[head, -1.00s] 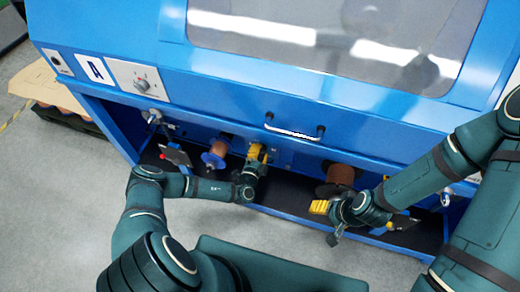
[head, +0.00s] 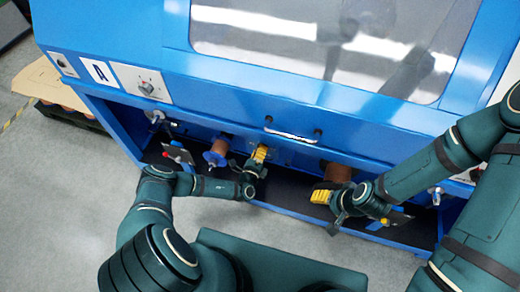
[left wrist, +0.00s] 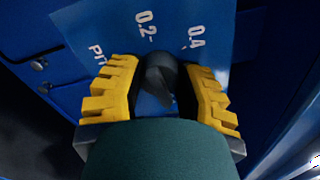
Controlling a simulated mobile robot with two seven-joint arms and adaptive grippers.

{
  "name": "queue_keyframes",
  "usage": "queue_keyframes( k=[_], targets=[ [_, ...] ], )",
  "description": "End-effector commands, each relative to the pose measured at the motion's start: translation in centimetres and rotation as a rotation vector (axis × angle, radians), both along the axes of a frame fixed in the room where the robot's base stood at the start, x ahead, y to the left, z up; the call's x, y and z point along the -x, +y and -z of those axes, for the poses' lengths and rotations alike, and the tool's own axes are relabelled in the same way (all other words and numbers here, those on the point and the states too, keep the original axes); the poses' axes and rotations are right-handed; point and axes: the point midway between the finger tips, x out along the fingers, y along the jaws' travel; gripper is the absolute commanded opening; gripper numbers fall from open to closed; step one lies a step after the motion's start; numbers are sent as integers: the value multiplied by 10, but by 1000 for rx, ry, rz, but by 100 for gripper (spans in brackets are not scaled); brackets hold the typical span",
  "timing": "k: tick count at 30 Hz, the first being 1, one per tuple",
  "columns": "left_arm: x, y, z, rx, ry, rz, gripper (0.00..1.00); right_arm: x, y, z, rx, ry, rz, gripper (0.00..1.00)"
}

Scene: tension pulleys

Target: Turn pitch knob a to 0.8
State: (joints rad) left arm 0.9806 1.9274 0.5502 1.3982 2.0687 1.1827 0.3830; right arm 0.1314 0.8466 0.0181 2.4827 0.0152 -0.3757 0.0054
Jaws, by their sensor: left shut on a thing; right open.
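The pitch knob (left wrist: 160,75) is dark and rounded, and sits on a blue dial plate (left wrist: 100,20) in the left wrist view. White marks 0.2 and 0.4 and part of a word starting "PIT" show around it. My left gripper (left wrist: 160,95) has its yellow fingers shut on the knob, one on each side. Where the knob's pointer stands cannot be told. In the head view my left gripper (head: 260,154) is at the machine's lower front, hiding the knob. My right gripper (head: 322,196) is open in front of the right brown spool, apart from it.
A brown spool (head: 218,150) stands just left of my left gripper, another (head: 338,173) near my right one. Grey floor lies in front.

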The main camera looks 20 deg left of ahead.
Motion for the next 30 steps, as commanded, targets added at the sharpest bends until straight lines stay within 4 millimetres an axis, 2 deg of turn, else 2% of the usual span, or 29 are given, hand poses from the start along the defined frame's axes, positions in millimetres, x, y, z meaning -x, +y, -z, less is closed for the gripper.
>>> queue_keyframes(
  k=[9, 25, 26, 27, 28, 30],
  targets=[
    [-2, 3, -2, -113, -8, -7, 0, 0, 0, -7, -2, 1, -1, 65],
    [-2, 3, -2, -133, -10, -8, 0, 0, 0, -7, -2, 1, -1, 65],
    [-2, 4, -2, -133, -10, -8, 48, 0, 0, -7, -2, 1, -1, 65],
    [-2, 3, -2, -133, -10, -7, 62, 0, 0, -7, -2, 1, -1, 65],
    [-2, 3, -2, -133, -10, -6, 71, 0, 0, -7, -1, 1, 0, 65],
    [-2, 3, -2, -132, -9, -5, 71, 0, 0, -7, -2, 1, -1, 65]
  ],
)
